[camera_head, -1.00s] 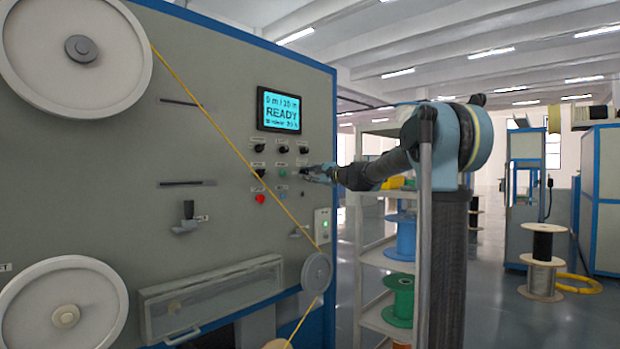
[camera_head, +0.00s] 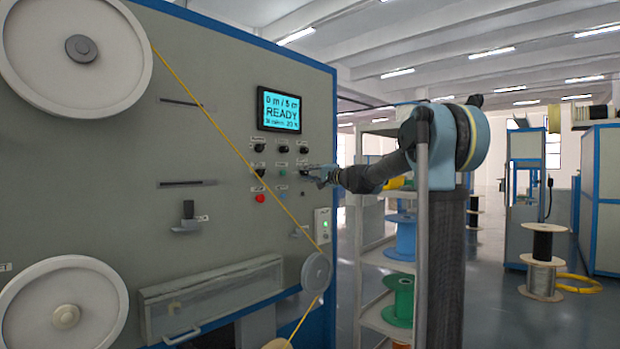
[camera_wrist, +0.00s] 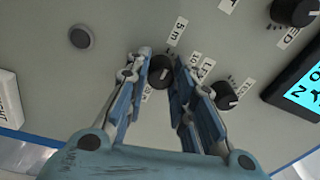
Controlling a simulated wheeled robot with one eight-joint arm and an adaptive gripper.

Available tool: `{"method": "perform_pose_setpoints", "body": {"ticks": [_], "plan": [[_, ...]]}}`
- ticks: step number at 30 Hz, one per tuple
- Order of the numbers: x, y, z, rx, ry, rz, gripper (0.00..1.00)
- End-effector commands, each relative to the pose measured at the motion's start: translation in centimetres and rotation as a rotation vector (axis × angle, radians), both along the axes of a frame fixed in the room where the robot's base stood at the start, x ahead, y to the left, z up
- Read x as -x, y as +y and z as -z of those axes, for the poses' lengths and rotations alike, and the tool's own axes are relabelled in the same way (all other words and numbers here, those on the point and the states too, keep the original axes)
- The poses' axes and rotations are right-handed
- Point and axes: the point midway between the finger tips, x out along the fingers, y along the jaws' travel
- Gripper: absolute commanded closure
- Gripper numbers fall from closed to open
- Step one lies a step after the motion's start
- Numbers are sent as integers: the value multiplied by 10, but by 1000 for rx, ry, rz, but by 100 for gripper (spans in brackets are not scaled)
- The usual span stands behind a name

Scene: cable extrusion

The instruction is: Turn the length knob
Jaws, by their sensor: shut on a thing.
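The length knob (camera_wrist: 161,72), small, round and black with a "5 m" mark beside it, sits between the two fingers of my gripper (camera_wrist: 162,66) in the wrist view. The gripper is shut on it. In the head view my gripper (camera_head: 311,173) reaches the panel from the right and mostly hides the knob. The screen (camera_head: 279,110) above reads "0 m / 5 m" and "READY".
Other black knobs (camera_head: 283,149) sit close above. A green button (camera_head: 283,171) and a red button (camera_head: 260,198) are to the left. A yellow cable (camera_head: 205,107) runs diagonally across the panel. A shelf with spools (camera_head: 403,237) stands behind my arm.

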Motion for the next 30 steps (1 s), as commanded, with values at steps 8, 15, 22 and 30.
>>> {"method": "perform_pose_setpoints", "body": {"ticks": [8, 15, 22, 30], "plan": [[1, 1, 2, 9, -8, -3, 100], [1, 1, 2, 8, -8, -2, 61], [0, 0, 1, 7, -6, -1, 56], [6, -7, 1, 6, -7, 1, 56]]}}
